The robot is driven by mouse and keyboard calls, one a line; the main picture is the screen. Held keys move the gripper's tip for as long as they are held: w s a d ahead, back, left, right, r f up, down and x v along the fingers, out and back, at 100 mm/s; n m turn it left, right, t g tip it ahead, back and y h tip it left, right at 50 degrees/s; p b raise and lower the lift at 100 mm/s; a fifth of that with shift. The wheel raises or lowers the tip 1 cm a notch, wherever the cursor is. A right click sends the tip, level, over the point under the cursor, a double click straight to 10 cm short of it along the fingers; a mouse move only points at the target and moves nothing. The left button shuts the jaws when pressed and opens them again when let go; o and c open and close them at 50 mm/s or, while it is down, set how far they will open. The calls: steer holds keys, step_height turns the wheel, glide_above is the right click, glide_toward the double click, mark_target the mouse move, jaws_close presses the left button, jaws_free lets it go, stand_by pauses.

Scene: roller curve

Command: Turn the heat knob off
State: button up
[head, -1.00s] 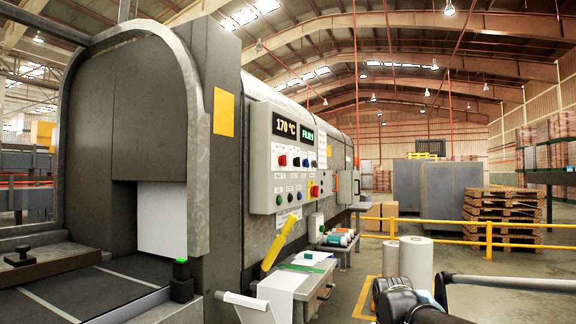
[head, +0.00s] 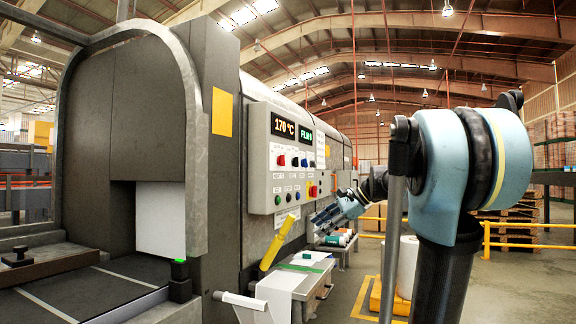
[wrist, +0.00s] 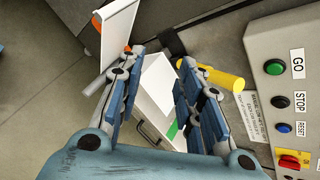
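The wrist view shows the green GO button (wrist: 274,67), STOP button (wrist: 281,101) and RESET button (wrist: 285,128) at right. My gripper (wrist: 160,58) is open and empty, beside and below the panel, not touching it. The upper knobs are outside the wrist view.
A red-and-yellow switch (head: 313,191) sits at the panel's lower right. A yellow handle (head: 278,243) sticks up below the panel, above a small table with a white sheet (head: 282,280). A yellow railing (head: 530,245) stands behind at right.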

steer(key=w+r+m+t+y, duration=0.1)
steer(key=w+r+m+y, duration=0.25)
steer(key=w+r, duration=0.7)
steer(key=m+t+y, duration=0.2)
steer(key=m+y, duration=0.1)
steer(key=m, duration=0.3)
glide_toward(282, 161)
steer(key=w+x, duration=0.1)
steer(key=x, duration=0.6)
steer(key=shift+w+a+r, duration=0.1)
steer(key=shift+r, duration=0.05)
jaws_close()
